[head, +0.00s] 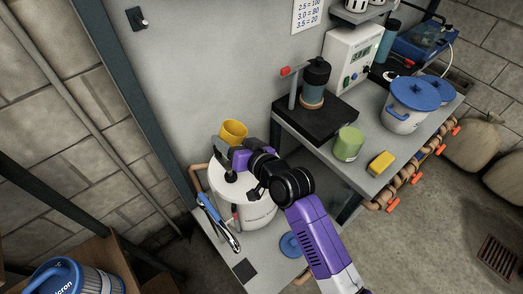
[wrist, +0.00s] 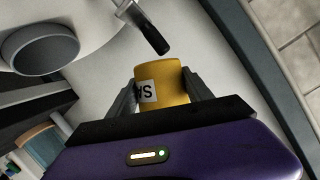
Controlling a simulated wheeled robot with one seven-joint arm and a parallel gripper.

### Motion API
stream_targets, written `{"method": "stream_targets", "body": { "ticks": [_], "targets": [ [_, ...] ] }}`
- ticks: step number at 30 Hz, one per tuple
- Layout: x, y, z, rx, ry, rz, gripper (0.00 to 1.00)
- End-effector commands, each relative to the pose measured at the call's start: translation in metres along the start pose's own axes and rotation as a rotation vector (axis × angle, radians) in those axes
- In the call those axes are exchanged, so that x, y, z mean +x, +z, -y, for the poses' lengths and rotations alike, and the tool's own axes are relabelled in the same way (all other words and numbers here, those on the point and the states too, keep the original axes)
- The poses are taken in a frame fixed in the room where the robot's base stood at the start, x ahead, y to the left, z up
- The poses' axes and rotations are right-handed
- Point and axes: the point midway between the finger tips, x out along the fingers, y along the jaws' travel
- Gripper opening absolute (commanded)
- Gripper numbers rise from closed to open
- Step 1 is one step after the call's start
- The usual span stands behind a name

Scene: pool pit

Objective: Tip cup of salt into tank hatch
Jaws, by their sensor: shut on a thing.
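The yellow cup (head: 234,131) is between the fingers of my gripper (head: 226,141), above the tank's top, near the wall. Its mouth faces up in the head view and it looks about upright; I cannot see the salt inside. In the wrist view the cup (wrist: 176,88) has a white label with black letters, with a finger of my gripper (wrist: 164,98) on each side. The white round tank (head: 258,212) stands below. A dark spot on its top, perhaps the hatch (head: 230,177), is partly hidden by my arm.
A blue lid (head: 291,245) lies beside the tank. A blue-and-silver tool (head: 218,222) leans at its left. On the bench at right are a green container (head: 348,144), a yellow sponge (head: 381,163) and a blue-lidded pot (head: 405,115). The wall is close behind the cup.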

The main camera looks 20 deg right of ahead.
Motion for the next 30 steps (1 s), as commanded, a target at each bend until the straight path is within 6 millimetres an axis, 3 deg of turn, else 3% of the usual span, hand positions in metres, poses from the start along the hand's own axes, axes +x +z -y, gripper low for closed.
{"method": "stream_targets", "body": {
  "ticks": [18, 30],
  "targets": [
    [0.002, -0.007, 0.032, -0.355, 0.144, 0.040, 0.16],
    [0.002, -0.008, 0.039, -0.456, 0.189, 0.054, 0.16]
  ]
}}
